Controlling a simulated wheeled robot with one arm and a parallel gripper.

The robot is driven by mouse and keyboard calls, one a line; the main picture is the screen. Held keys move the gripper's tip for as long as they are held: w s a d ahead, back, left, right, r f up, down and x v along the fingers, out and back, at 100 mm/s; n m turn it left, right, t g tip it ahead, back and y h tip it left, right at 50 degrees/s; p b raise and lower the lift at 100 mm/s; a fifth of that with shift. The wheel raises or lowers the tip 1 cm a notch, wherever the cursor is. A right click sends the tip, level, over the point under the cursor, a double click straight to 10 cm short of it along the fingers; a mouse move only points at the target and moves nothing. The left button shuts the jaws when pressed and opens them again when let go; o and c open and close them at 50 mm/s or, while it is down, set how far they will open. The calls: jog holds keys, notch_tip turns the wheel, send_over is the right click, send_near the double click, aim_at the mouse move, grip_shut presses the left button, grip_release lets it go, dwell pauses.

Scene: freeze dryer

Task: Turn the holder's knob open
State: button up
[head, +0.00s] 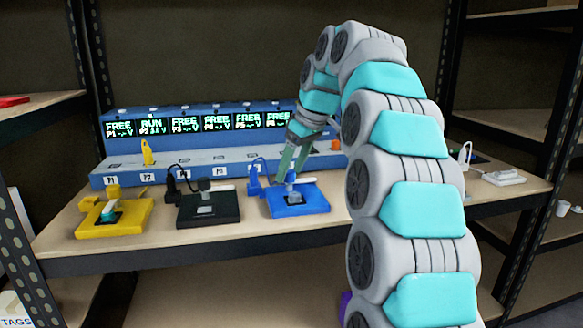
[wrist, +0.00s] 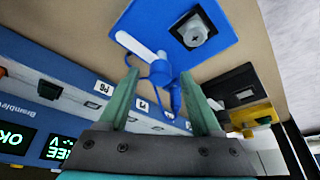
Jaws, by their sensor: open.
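The blue holder (head: 312,205) is a flat plate near the front of the bench, in front of the blue station. In the wrist view the blue holder (wrist: 228,18) shows a grey round knob (wrist: 195,30) on a dark square and a white bar beside it. My gripper (head: 285,168) hangs just above this holder in the head view and partly covers its top. In the wrist view my gripper (wrist: 158,85) has its two green fingers spread apart with nothing held between them. The knob lies ahead of the fingertips, a little to the right, and is not touched.
A black holder (head: 225,212) and a yellow holder (head: 90,228) stand to the left on the bench. The blue station (head: 165,172) behind carries a row of displays. A blue plug (head: 253,182) with a cable sits beside the blue holder. A white device (head: 503,178) lies at right.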

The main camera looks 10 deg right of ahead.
jog(key=shift+r, duration=0.15)
jog(key=shift+v, duration=0.85)
jog(key=p+v, duration=0.4)
jog(key=v, duration=0.1)
jog(key=shift+s+d+r, duration=0.15)
jog(key=shift+r, duration=0.2)
